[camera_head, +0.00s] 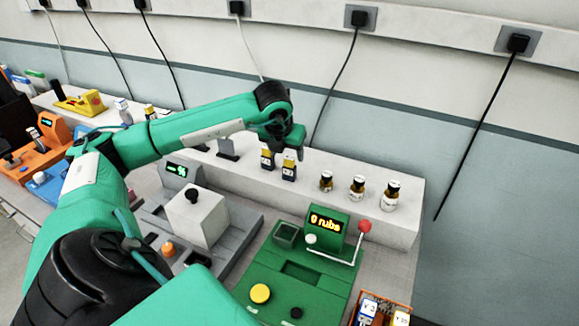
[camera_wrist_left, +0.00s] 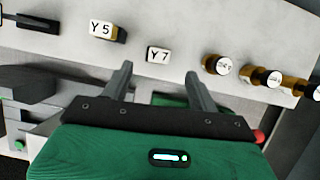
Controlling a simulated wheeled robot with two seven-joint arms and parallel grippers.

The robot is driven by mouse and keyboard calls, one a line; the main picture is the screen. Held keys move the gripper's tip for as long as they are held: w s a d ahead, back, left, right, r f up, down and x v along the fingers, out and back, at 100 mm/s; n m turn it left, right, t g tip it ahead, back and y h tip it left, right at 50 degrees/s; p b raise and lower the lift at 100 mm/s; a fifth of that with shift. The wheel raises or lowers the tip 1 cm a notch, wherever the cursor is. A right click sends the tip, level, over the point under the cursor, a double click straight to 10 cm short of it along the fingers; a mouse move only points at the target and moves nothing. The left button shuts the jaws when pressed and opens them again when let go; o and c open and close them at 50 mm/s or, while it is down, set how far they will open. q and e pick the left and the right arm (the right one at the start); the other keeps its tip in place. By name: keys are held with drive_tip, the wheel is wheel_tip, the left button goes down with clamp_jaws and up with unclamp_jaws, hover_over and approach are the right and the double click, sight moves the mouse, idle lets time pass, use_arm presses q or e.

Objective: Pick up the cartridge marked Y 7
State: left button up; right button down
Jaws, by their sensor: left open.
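The cartridge marked Y 7 (camera_wrist_left: 158,54) shows its white label in the left wrist view, standing on a pale shelf. It appears as the right one of a pair in the head view (camera_head: 289,172). The cartridge marked Y 5 (camera_wrist_left: 103,30) stands to its left. My left gripper (camera_wrist_left: 157,74) is open and empty, its two fingers pointing toward Y 7, which shows between and beyond the fingertips. In the head view my left gripper (camera_head: 290,149) hangs close above the pair; I cannot tell whether it touches. My right gripper is not in view.
Several brown bottles with white caps (camera_head: 358,188) stand on the shelf (camera_head: 405,220) right of the cartridges. A green machine (camera_head: 300,272) with a lit display and a grey machine (camera_head: 195,215) stand in front. A crate (camera_head: 380,312) of cartridges is at the lower right.

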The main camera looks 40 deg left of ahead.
sight(288, 159)
use_arm(q)
drive_tip(key=shift+x, duration=0.8)
drive_tip(key=shift+w+a+f+p, duration=0.1)
drive_tip(key=shift+w+f+p, duration=0.1)
drive_tip(key=shift+f+p, duration=0.35)
drive_tip(key=p+x, duration=0.2)
drive_tip(key=x, duration=0.1)
drive_tip(key=shift+w+a, duration=0.15)
drive_tip(key=shift+a, duration=0.05)
drive_tip(key=shift+w+f, duration=0.2)
drive_tip(key=shift+f, duration=0.35)
drive_tip(key=c, duration=1.1)
